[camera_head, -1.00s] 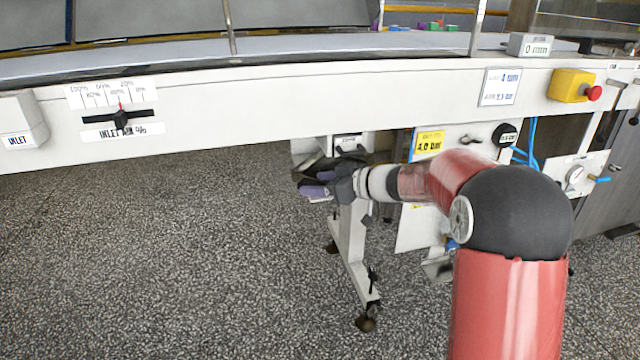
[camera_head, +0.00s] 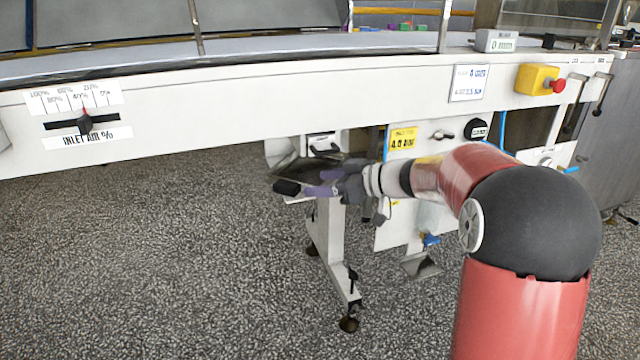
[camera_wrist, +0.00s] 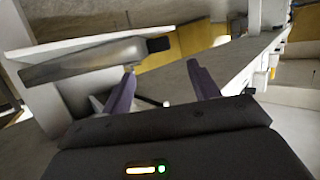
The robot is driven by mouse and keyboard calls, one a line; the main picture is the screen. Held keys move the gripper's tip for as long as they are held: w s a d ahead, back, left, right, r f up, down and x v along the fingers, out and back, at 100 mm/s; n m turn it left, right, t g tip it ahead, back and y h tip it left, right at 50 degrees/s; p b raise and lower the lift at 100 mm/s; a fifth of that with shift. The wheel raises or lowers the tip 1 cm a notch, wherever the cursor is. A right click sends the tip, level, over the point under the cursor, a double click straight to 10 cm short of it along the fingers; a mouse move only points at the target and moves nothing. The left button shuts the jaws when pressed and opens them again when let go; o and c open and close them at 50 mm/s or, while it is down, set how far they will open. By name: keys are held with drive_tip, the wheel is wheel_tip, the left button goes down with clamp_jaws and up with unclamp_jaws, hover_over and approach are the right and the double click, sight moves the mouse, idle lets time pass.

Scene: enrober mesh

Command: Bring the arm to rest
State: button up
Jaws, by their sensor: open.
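My gripper (camera_head: 305,190) reaches out to the left in the head view, below the machine's white rail and in front of its leg. In the wrist view my gripper (camera_wrist: 163,80) shows two purple fingers spread apart with nothing between them. A grey metal piece with a black end (camera_wrist: 85,62) lies just beyond the left finger in the wrist view. I cannot tell whether the finger touches it.
The white machine rail (camera_head: 240,95) runs across above my arm. A machine leg (camera_head: 330,250) stands behind the gripper. Speckled floor (camera_head: 150,270) is open at left.

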drive_tip(key=s+r+m+g+h+p, duration=0.1)
drive_tip(key=s+m+g+h+p, duration=0.25)
drive_tip(key=s, duration=1.35)
drive_tip(key=s+d+f+m+t+h, duration=0.1)
drive_tip(key=s+d+m+h, duration=0.3)
drive_tip(key=s, duration=0.4)
drive_tip(key=s+d+f+m+t+h, duration=0.1)
drive_tip(key=s+d+f+m+h, duration=0.1)
drive_tip(key=s+d+m+h, duration=0.2)
drive_tip(key=s+d+h, duration=0.1)
drive_tip(key=s+d, duration=0.2)
drive_tip(key=s, duration=0.2)
drive_tip(key=shift+m, duration=0.35)
drive_tip(key=shift+f, duration=0.1)
